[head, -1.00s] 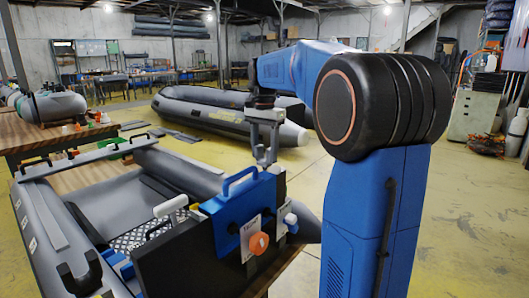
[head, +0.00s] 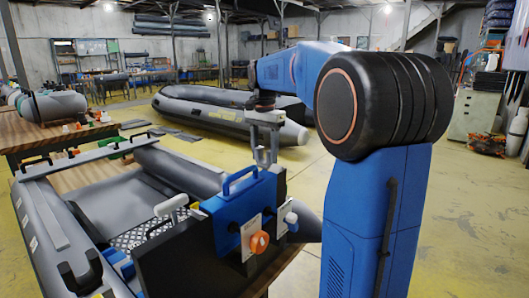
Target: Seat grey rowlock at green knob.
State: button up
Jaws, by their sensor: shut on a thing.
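My gripper (head: 266,158) points down above the right end of the near boat's dark end board. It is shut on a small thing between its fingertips. The blue plate and board partly hide the tips, so I cannot make out that thing, and I cannot tell whether it is the grey rowlock. No other grey rowlock shows clearly.
The grey boat (head: 42,230) lies on a wooden bench. Another boat (head: 215,112) lies on the yellow floor behind; open floor is at right.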

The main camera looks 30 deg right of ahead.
aim_at(264, 163)
jog(key=shift+f, duration=1.15)
jog(key=shift+f, duration=1.4)
dwell(0.8)
jog(key=o, duration=1.2)
jog(key=shift+c, duration=0.2)
jog(key=shift+r, duration=0.1)
notch_tip(264, 163, up, 17)
jog(key=shift+s+r, duration=0.1)
